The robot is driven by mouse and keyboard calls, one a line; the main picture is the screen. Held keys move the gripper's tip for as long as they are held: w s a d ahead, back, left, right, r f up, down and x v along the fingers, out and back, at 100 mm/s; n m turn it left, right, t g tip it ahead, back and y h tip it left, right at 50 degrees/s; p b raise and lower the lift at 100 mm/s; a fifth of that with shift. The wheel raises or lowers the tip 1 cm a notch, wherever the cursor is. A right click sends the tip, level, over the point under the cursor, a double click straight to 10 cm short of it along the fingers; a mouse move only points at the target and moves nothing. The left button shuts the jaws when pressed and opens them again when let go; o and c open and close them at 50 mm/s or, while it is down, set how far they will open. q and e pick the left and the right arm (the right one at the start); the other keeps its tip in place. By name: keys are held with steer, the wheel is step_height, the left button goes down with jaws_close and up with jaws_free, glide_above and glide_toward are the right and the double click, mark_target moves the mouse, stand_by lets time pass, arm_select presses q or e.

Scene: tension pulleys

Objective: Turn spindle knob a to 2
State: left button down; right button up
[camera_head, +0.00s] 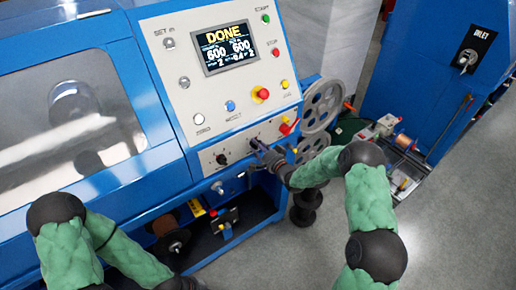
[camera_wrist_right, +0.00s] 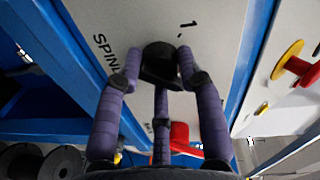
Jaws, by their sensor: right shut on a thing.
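My right gripper (camera_head: 259,147) reaches the lower white panel strip of the blue machine. In the right wrist view my right gripper (camera_wrist_right: 160,74) has its purple fingers closed around a black knob (camera_wrist_right: 159,54). Printed lettering starting "SPIN" and a "1" show on the panel beside this knob; the rest of the label and the pointer's position are hidden or unreadable. In the head view the fingers cover most of this knob. A second black knob (camera_head: 222,159) sits to its left on the same strip, untouched. My left arm is low at the left; its gripper is not visible.
A screen (camera_head: 227,47) reads "DONE" with "600" values. Buttons surround it, including a red-and-yellow one (camera_head: 262,93). A red switch (camera_head: 286,128) is close to the right of my gripper. Grey pulley wheels (camera_head: 322,104) stand beyond it. Open floor lies at lower right.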

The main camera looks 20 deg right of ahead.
steer(key=shift+d+m, duration=0.1)
steer(key=shift+m, duration=0.7)
steer(key=o, duration=1.1)
steer(key=shift+o, duration=0.2)
steer(key=f+v, duration=0.1)
steer(key=v, duration=1.1)
steer(key=shift+r, duration=0.45)
steer(key=shift+d, duration=0.1)
steer(key=shift+w, duration=0.1)
